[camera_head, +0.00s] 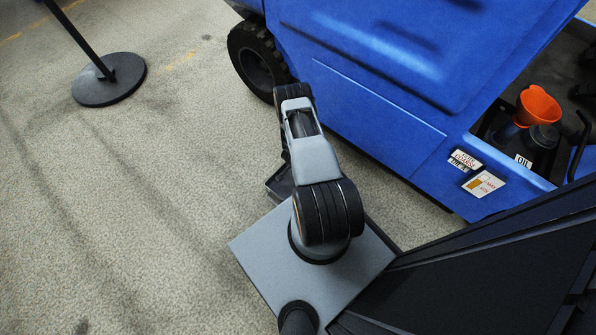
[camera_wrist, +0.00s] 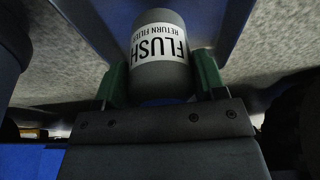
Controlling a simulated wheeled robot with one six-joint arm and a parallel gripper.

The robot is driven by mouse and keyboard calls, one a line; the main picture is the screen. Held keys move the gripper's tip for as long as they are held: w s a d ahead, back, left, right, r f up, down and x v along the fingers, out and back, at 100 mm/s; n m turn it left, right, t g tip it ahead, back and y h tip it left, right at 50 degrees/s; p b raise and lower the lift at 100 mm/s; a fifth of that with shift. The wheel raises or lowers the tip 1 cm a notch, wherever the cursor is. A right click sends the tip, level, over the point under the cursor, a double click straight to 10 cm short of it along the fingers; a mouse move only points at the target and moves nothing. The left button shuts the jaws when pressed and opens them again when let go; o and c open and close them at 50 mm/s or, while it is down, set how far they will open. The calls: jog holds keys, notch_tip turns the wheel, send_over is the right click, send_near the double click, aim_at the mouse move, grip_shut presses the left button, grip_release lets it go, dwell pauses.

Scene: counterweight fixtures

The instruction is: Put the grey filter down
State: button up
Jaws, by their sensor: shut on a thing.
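The grey filter (camera_wrist: 160,78) is a rounded cylinder with a white label reading "FLUSH RETURN FILTER". It shows at the top centre of the wrist view. My gripper (camera_wrist: 162,88) is shut on it, with a green-padded finger on each side. In the head view my arm hides both the gripper and the filter.
A blue vehicle (camera_head: 360,75) with a black tyre (camera_head: 257,62) stands close beside my arm. Its open bay at right holds an orange funnel (camera_head: 538,106) and a dark container labelled OIL (camera_head: 530,143). A post's round base (camera_head: 108,80) stands at upper left. Floor at left is clear.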

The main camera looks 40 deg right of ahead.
jog(key=shift+w+f+b, duration=0.2)
jog(key=shift+f+b, duration=0.45)
jog(key=shift+f, duration=0.3)
jog(key=shift+w+f+b, duration=0.15)
jog(key=shift+f+b, duration=0.5)
jog(key=shift+f, duration=0.3)
jog(key=shift+f, duration=0.1)
jog(key=shift+f+b, duration=0.1)
jog(key=shift+b, duration=0.2)
jog(key=o, duration=1.2)
